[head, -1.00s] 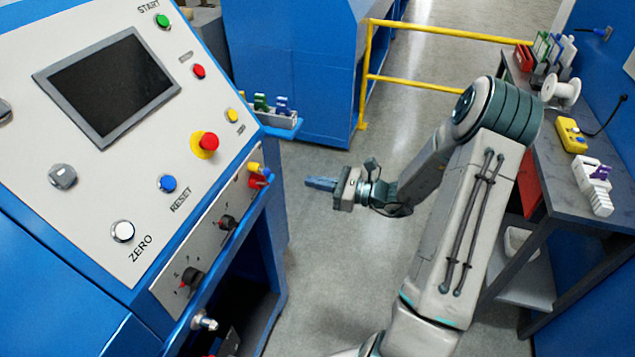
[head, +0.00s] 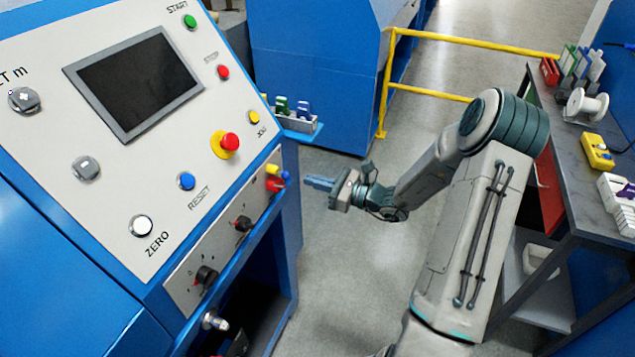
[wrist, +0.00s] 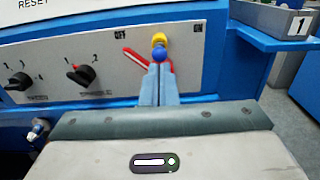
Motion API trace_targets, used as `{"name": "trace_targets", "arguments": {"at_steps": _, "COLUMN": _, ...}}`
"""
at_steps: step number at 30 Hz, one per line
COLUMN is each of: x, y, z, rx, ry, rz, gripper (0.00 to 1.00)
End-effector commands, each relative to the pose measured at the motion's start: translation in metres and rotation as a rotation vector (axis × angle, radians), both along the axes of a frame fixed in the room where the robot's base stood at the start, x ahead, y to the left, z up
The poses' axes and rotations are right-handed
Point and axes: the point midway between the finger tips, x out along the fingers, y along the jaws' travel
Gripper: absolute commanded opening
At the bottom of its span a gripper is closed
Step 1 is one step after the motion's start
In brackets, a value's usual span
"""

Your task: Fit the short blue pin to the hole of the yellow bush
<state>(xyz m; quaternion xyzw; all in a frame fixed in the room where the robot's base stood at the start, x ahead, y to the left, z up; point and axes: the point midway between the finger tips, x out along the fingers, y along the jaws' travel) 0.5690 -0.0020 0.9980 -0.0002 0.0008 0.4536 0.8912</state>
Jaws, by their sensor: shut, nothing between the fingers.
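A blue ball-shaped head (head: 284,174), perhaps the short pin's, sits beside the yellow bush (head: 272,169) at the right end of the machine's lower panel. In the wrist view the blue head (wrist: 159,55) shows just below the yellow bush (wrist: 159,39), in front of a red lever-like part (wrist: 135,57). Any shank and the bush's hole are hidden, so I cannot tell whether the pin is in it. My gripper (head: 308,182) has its fingers together and empty, pointing at the blue head from the right, a small gap away in the head view.
Black rotary knobs (head: 207,276) sit along the panel, with a silver fitting (head: 214,321) below. A grey bin (head: 298,121) on a blue shelf stands behind. A yellow rail (head: 430,92) and a dark workbench (head: 578,190) lie to the right. Floor between is clear.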

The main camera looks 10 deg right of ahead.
Motion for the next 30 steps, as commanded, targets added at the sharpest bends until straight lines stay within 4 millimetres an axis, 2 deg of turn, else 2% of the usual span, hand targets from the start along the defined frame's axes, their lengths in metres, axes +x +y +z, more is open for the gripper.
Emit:
{"name": "trace_targets", "arguments": {"at_steps": 8, "x": 0.002, "y": 0.003, "z": 0.0, "rx": 0.0, "ry": 0.0, "rz": 0.001, "gripper": 0.0}}
{"name": "trace_targets", "arguments": {"at_steps": 30, "x": 0.024, "y": 0.033, "z": 0.0, "rx": 0.0, "ry": -0.001, "rz": 0.002, "gripper": 0.0}}
